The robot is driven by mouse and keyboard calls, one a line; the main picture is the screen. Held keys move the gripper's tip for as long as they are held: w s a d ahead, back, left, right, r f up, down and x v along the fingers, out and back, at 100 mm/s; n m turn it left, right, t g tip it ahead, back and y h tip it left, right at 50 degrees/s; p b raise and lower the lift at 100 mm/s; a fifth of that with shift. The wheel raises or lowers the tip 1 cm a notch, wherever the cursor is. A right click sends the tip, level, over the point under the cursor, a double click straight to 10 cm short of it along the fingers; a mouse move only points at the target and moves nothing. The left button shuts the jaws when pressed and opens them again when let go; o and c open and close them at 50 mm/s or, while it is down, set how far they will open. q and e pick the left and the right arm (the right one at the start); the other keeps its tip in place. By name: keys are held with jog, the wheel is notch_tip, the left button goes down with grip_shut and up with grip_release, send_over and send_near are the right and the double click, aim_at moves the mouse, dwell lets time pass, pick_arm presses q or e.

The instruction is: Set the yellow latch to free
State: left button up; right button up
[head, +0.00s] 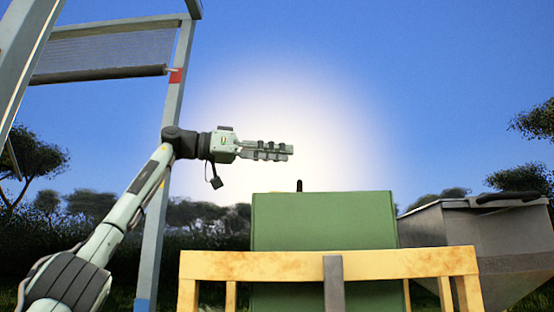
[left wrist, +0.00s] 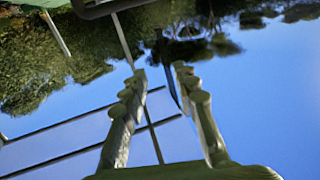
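I cannot pick out a distinct yellow latch in either view. A worn yellow frame (head: 240,266) stands low in the head view, with a grey upright strap (head: 333,285) at its middle. My left gripper (head: 290,151) is raised against the sky, above and left of the green panel, its fingers pointing right and touching nothing. In the left wrist view its two fingers (left wrist: 160,72) stand apart with nothing between them. My right gripper is in neither view.
A green panel (head: 323,220) rises behind the yellow frame, with a small black peg (head: 299,185) at its top. A grey bin (head: 470,225) with a dark handle (head: 507,197) stands right. Open air surrounds the gripper.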

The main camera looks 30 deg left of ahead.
pick_arm(q)
jog(key=m, duration=0.3)
jog(key=shift+s+a+f, duration=0.25)
jog(key=shift+a, duration=0.05)
jog(key=m, duration=0.4)
jog(key=s+a+f+m+g, duration=0.1)
jog(key=m, duration=0.3)
jog(key=s+a+f+m+y, duration=0.1)
jog(key=m, duration=0.4)
jog(key=s+a+f+m+g+y+p, duration=0.1)
jog(key=s+a+f+m+g+y, duration=0.2)
jog(key=m, duration=1.7)
jog(key=shift+t+h, duration=0.3)
jog(key=shift+h, duration=0.2)
jog(key=x, duration=0.6)
jog(key=shift+d+f, duration=0.2)
jog(key=shift+f, duration=0.2)
jog(key=shift+w+d+f, duration=0.1)
jog(key=shift+w+d, duration=0.1)
jog(key=shift+w, duration=0.05)
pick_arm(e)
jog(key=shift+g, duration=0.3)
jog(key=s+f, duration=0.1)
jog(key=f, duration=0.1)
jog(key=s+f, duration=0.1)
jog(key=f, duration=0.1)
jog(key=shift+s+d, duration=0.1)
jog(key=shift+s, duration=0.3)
